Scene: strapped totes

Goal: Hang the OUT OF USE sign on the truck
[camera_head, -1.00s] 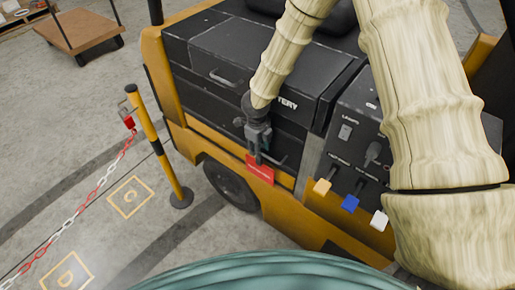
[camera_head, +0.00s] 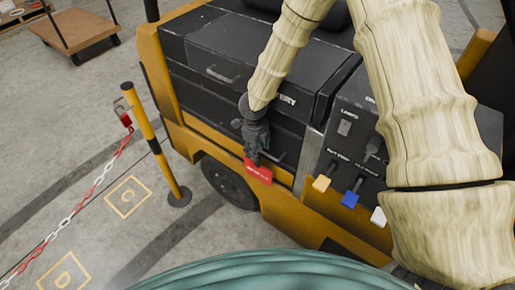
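The red OUT OF USE sign (camera_head: 258,173), with small pale lettering, is tilted against the side of the yellow and black truck (camera_head: 283,177), below the black battery box. My dark gripper (camera_head: 254,160) points down directly above the sign, its fingertips at the sign's top edge. The fingers look close together, but they are too small and dark to show whether they grip it. A dark handle or bar shows just right of the fingers. Whatever the sign may hang from is hidden behind the gripper.
Yellow, blue (camera_head: 350,200) and white levers stick out of the control panel right of the sign. A yellow post (camera_head: 153,140) with a red-and-white chain (camera_head: 88,200) stands on the left. A flat cart (camera_head: 75,32) is at the back left. Floor between post and cart is clear.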

